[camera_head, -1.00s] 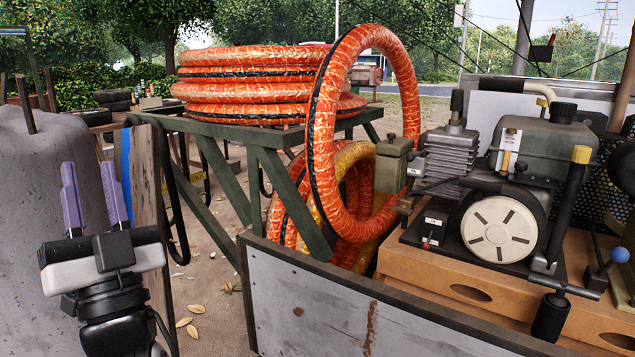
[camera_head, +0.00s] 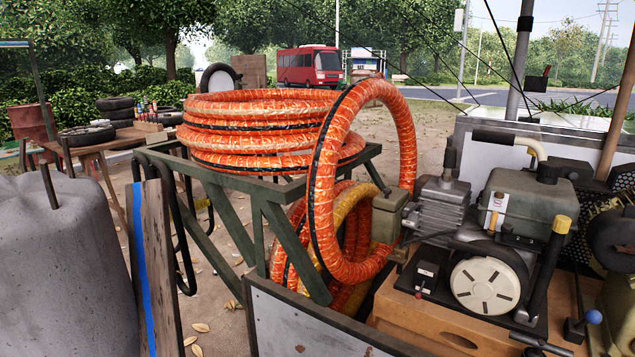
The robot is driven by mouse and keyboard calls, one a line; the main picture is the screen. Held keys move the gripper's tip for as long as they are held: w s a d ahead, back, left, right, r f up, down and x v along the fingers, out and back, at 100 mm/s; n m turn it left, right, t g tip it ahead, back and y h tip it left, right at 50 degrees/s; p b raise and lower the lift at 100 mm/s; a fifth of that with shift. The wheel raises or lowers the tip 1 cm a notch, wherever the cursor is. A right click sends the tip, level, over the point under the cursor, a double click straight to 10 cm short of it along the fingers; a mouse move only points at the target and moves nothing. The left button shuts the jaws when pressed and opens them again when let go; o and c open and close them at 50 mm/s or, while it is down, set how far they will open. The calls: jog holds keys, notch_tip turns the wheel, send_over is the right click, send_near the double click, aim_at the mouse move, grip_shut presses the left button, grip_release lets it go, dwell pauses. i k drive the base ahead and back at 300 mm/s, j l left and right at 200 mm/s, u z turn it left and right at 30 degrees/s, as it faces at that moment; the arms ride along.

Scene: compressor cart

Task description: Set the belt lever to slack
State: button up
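The compressor with its engine sits on an orange-brown wooden base (camera_head: 410,318) at the right. A black lever (camera_head: 550,265) with a yellow cap stands nearly upright, leaning slightly right, beside the cream round pulley cover (camera_head: 485,285). A short lever with a blue ball knob (camera_head: 593,317) sticks out lower right. A small control plate (camera_head: 426,275) with a tiny red-tipped switch is left of the cover. No readable label shows which of these is the belt lever. My gripper is not in view.
Orange hose coils (camera_head: 270,125) lie on a green metal rack (camera_head: 265,205), with one loop (camera_head: 325,190) hanging near the engine. A grey metal cart panel (camera_head: 300,320) stands in front. A concrete block (camera_head: 60,265) and wooden post (camera_head: 155,260) are at left.

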aim_at(593, 316)
jog(key=z, duration=1.25)
